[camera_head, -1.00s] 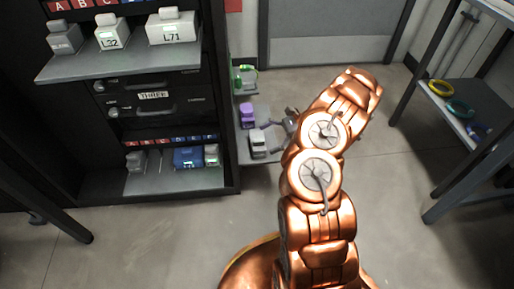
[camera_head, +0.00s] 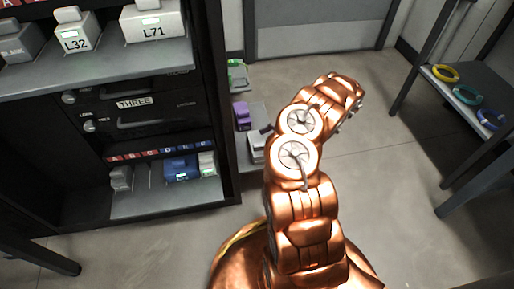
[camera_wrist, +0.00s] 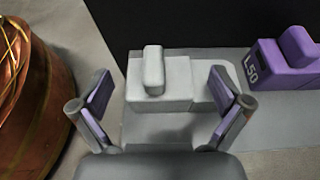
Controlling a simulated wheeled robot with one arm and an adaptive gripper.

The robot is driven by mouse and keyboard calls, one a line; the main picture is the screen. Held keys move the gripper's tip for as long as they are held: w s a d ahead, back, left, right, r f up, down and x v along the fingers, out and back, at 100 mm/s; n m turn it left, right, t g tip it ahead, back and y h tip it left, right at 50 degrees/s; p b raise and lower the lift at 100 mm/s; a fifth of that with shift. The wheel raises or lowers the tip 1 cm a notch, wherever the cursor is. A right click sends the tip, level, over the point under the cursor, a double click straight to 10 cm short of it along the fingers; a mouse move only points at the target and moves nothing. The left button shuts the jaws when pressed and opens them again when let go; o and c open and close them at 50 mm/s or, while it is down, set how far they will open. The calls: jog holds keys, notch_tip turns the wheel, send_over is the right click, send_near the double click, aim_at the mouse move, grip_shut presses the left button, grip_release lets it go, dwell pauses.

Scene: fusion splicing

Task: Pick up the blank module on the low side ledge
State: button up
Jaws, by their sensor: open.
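The blank module (camera_wrist: 180,82), pale grey with a raised block on top and no label in sight, sits on the low side ledge (camera_wrist: 150,132). In the head view the blank module (camera_head: 256,153) is partly hidden by my arm. My gripper (camera_wrist: 165,92) is open, with one purple-padded finger on each side of the module in the wrist view. Gaps show between the pads and the module, and I cannot tell how far above it the fingertips are. In the head view my gripper is mostly hidden behind my copper arm.
A purple module marked L50 (camera_wrist: 272,68) sits right of the blank one. The black cabinet (camera_head: 217,110) stands close beside the ledge. A shelf with coloured rings (camera_head: 466,95) is at the right.

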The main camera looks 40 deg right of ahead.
aim_at(253, 148)
jog(key=b+x, duration=0.2)
jog(key=x, duration=0.2)
jog(key=shift+a+f+b, duration=0.15)
jog(key=shift+f+b, duration=0.05)
jog(key=shift+b, duration=0.1)
jog(key=shift+w+a, duration=0.15)
jog(key=shift+a, duration=0.2)
jog(key=c, duration=1.1)
jog(key=shift+r, duration=0.1)
